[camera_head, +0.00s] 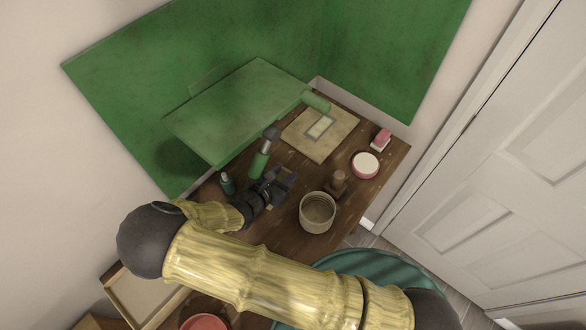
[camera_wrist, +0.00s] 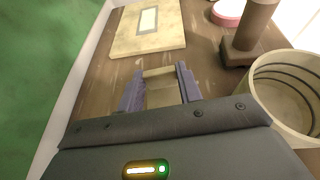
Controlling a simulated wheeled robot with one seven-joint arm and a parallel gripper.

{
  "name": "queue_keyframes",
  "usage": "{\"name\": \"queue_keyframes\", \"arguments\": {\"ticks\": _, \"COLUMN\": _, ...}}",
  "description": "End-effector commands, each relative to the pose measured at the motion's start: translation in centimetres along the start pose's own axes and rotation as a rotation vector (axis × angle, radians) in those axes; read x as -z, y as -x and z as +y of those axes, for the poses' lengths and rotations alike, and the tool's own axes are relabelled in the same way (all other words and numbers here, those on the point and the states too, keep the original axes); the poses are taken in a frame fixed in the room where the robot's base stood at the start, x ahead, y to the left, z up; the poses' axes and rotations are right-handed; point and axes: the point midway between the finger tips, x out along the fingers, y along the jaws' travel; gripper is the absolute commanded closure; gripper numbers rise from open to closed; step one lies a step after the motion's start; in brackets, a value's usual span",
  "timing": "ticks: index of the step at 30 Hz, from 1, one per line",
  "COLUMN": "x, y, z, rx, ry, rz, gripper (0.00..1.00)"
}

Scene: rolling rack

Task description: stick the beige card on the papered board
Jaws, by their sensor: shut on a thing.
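My gripper (camera_head: 284,178) is low over the wooden table, left of the beige cup. In the wrist view my gripper (camera_wrist: 159,80) has its two purple fingers shut on a small beige piece, the beige card (camera_wrist: 161,92). In the head view the card cannot be made out clearly at the fingers. A flat beige board (camera_head: 306,146) with a grey-framed pale rectangle lies on the table beyond the gripper; it looks like the papered board. It also shows at the top of the wrist view (camera_wrist: 124,42), ahead of the fingertips and apart from them.
A beige cup (camera_head: 317,213) and a brown stamp-like block (camera_head: 338,184) stand right of the gripper. A green bottle (camera_head: 260,162) and small teal bottle (camera_head: 227,184) stand left. A green roll (camera_head: 316,101) touches or overhangs the board's far edge. A pink-rimmed tin (camera_head: 365,165) sits right.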

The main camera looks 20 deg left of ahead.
Motion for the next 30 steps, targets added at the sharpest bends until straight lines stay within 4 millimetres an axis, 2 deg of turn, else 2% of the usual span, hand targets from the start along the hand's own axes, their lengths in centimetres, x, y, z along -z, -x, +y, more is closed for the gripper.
{"name": "queue_keyframes", "arguments": {"ticks": 3, "x": 0.0, "y": 2.9, "z": 0.1, "rx": -0.004, "ry": -0.004, "rz": 0.002, "gripper": 0.93}}
{"name": "queue_keyframes", "arguments": {"ticks": 6, "x": -0.2, "y": 4.8, "z": 0.1, "rx": -0.002, "ry": -0.002, "rz": 0.001, "gripper": 0.93}}
{"name": "queue_keyframes", "arguments": {"ticks": 12, "x": -0.6, "y": 7.1, "z": 0.0, "rx": 0.000, "ry": -0.001, "rz": 0.000, "gripper": 0.93}}
{"name": "queue_keyframes", "arguments": {"ticks": 30, "x": -0.7, "y": 7.4, "z": 0.0, "rx": 0.001, "ry": 0.000, "rz": -0.001, "gripper": 0.93}}
